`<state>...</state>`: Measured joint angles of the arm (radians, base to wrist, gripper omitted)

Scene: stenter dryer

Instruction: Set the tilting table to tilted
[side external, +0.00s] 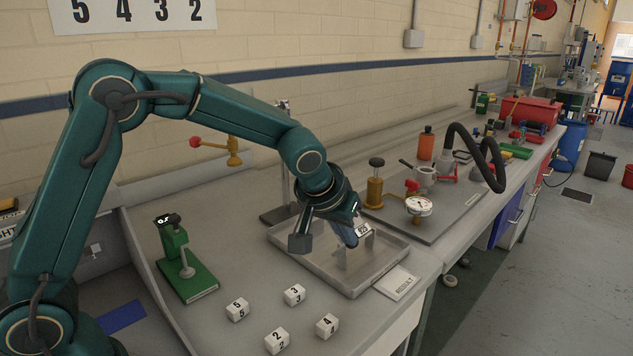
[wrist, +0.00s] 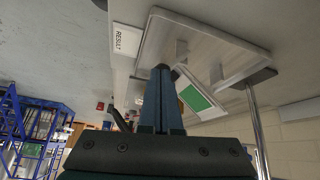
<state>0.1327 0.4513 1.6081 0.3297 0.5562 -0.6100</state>
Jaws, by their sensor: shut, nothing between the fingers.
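No part is labelled as the tilting table, and I cannot tell for sure which it is. A shallow grey metal tray (side external: 290,264) lies on the bench below my gripper and looks level. It also shows in the wrist view (wrist: 222,38), with small upright pieces on it. My gripper (side external: 348,238) is over the tray, pointing down, shut and empty; its blue fingers (wrist: 160,88) are together in the wrist view. Contact with the tray cannot be told. A small numbered plate (side external: 365,230) is partly hidden by the gripper. A green panel in a white frame (wrist: 197,98) shows beside the fingers.
A RESULT card (side external: 398,282) lies right of the tray. A rod stand (side external: 279,214) is behind it. Several numbered white cubes (side external: 276,341) are in front. A green clamp device (side external: 190,283) is left. A plate with a gauge (side external: 418,206) and brass parts is right.

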